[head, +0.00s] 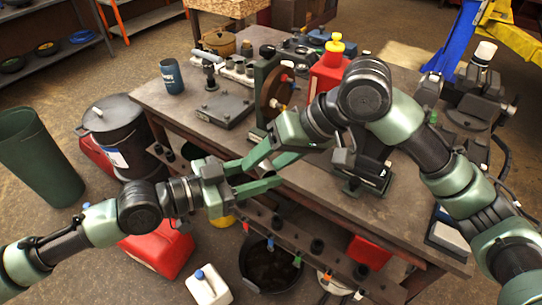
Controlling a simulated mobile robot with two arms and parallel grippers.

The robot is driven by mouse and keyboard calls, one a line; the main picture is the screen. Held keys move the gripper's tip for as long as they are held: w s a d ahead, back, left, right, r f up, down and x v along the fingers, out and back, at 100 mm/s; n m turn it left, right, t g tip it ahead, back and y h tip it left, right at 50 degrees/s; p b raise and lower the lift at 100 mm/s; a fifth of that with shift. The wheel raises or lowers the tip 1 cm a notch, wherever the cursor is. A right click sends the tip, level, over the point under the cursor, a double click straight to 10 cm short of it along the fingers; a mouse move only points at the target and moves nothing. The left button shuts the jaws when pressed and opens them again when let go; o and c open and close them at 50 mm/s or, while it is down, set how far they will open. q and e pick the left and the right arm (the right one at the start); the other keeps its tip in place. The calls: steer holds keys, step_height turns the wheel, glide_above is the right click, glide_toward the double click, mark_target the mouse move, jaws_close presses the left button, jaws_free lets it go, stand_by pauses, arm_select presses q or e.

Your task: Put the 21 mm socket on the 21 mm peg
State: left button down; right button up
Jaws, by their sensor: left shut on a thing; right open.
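My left gripper (254,179) reaches in from the left at the bench's front edge. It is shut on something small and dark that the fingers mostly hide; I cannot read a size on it. My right gripper (268,162) comes down from the right just above and beside it, with its fingers apart. The two grippers overlap in this view. A dark rail (338,256) runs along the bench front with several dark, socket-like pieces, one of them a dark piece (317,246). Coloured tags hang below it. I cannot tell which peg is 21 mm.
The bench (222,140) carries a red jug (329,72) with a yellow cap, a blue cup (172,76) and a metal plate fixture (222,110). Below stand a black bucket (270,268), a red can (160,252) and a white jug (208,287). Bare benchtop lies at the right front.

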jaws_close()
arm_select(q)
steer(key=c, duration=0.7)
jaws_free()
steer(key=shift+a, duration=0.1)
